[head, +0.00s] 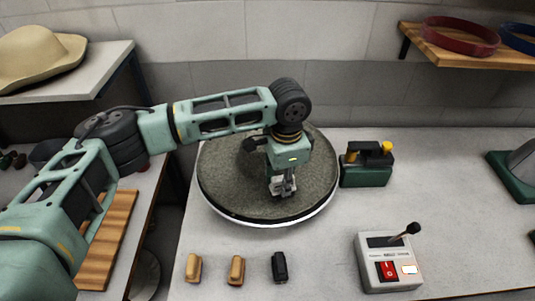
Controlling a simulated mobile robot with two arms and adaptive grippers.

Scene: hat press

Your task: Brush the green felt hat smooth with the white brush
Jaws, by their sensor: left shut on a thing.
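The green felt (235,185) is a broad, dull grey-green round shape on a stand with a white rim (262,222), in the middle of the head view. My left gripper (282,188) points down over the felt, right of its centre. It is shut on a small pale thing, which I take to be the white brush; the fingers hide most of it. I cannot tell whether it touches the felt. My left forearm crosses above the felt's back edge and hides part of it. My right gripper is not in view.
Two tan blocks (194,267) (236,270) and a black one (279,267) stand at the table's front. A control box (388,263) with a lever and red switch is at right. A dark green device (366,174) stands right beside the stand. The table between is clear.

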